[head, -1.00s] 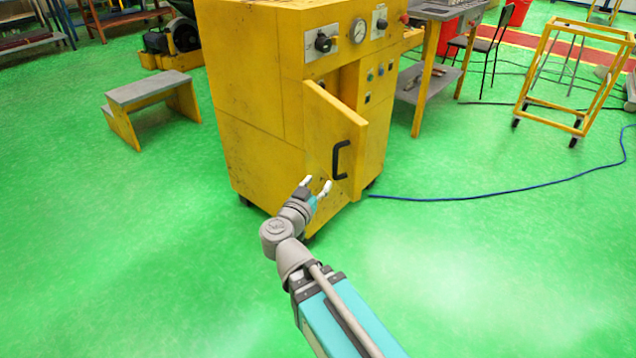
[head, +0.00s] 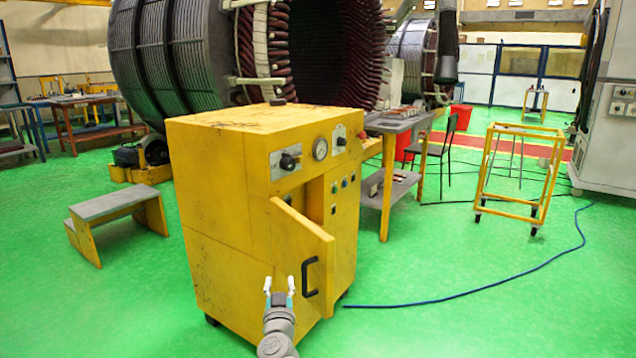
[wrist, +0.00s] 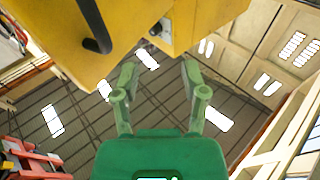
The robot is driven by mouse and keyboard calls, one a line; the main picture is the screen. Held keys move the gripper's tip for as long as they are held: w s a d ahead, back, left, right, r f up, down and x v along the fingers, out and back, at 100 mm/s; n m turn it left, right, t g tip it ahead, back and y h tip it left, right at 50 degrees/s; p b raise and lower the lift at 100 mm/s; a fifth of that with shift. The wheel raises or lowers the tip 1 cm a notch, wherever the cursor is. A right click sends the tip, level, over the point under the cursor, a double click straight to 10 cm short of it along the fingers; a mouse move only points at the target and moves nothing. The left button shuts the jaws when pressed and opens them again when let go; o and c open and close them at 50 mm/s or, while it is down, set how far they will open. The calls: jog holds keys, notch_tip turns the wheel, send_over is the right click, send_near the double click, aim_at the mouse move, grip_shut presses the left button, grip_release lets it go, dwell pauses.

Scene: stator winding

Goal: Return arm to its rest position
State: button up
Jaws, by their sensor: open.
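My gripper (head: 280,286) is at the lower middle of the head view, in front of the yellow cabinet, with its two fingers apart and nothing between them. In the wrist view my gripper (wrist: 160,85) points up toward the ceiling, open and empty. The yellow cabinet (head: 212,185) has a door (head: 300,255) standing ajar, with a black handle (head: 309,278) just right of my fingers. The handle also shows in the wrist view (wrist: 95,28), apart from the fingers. Most of my arm is below the head view's edge.
A grey-topped yellow step (head: 110,205) stands left of the cabinet. A work table (head: 395,125), a chair (head: 437,150) and a yellow wheeled frame (head: 520,175) are to the right. A blue cable (head: 470,292) lies on the green floor. A large stator (head: 170,55) stands behind.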

jog(key=s+d+f+n+g+y, duration=0.1)
jog(key=d+f+n+g+y, duration=0.1)
jog(key=d+f+g, duration=0.35)
jog(key=s+d+f+n+g+y, duration=0.1)
jog(key=d+f+n+g+y, duration=0.15)
jog(key=f+g, duration=0.55)
jog(key=s+d+f+m+g+h, duration=0.3)
jog(key=s+d+f, duration=0.15)
jog(key=d, duration=0.45)
jog(key=s+d+f+m+g+h, duration=0.25)
jog(key=s+d, duration=0.25)
jog(key=d, duration=0.4)
notch_tip(320, 180, up, 33)
jog(key=p, duration=3.4)
jog(key=shift+s+d+r+g+h, duration=0.2)
jog(key=shift+s+g+h, duration=0.1)
jog(key=shift+h, duration=0.1)
jog(key=shift+f, duration=0.1)
